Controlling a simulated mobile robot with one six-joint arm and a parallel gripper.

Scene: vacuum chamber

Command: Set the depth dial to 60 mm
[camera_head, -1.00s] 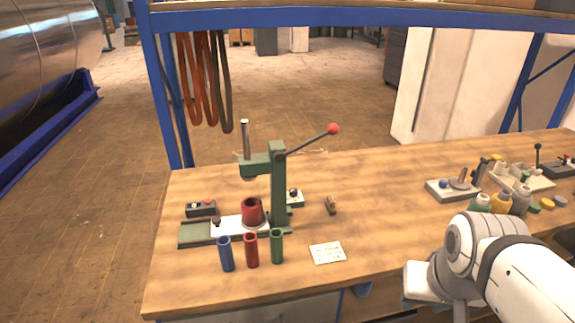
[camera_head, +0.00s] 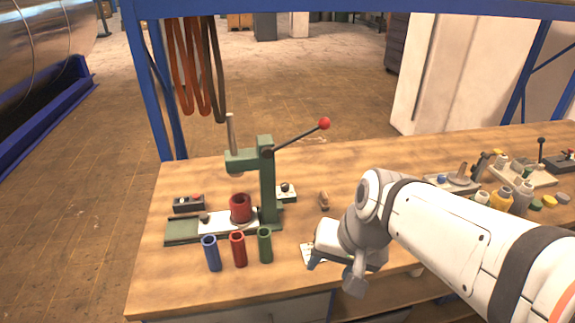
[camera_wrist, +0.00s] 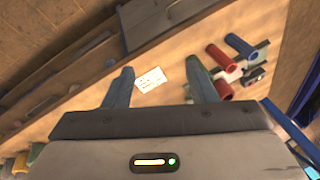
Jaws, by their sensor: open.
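A green lever press (camera_head: 267,180) with a red-knobbed handle stands on the wooden bench. Two small boxes with knobs flank it: a pale one (camera_head: 286,193) just behind its column at the right, and a dark one (camera_head: 188,203) with a red button at the left. I cannot tell which carries the depth dial, and no scale is readable. My gripper (camera_wrist: 158,65) is open and empty above the bench front, over a white card (camera_wrist: 151,80), right of the press. In the head view, my arm partly covers that card (camera_head: 307,254).
A red cup (camera_head: 240,208) sits on the press base. Blue (camera_head: 211,253), red (camera_head: 238,249) and green (camera_head: 265,245) tubes stand in front. A small brown piece (camera_head: 324,201) lies right of the press. Bottles (camera_head: 501,199) and fixtures crowd the right. Blue rack posts (camera_head: 150,80) rise behind.

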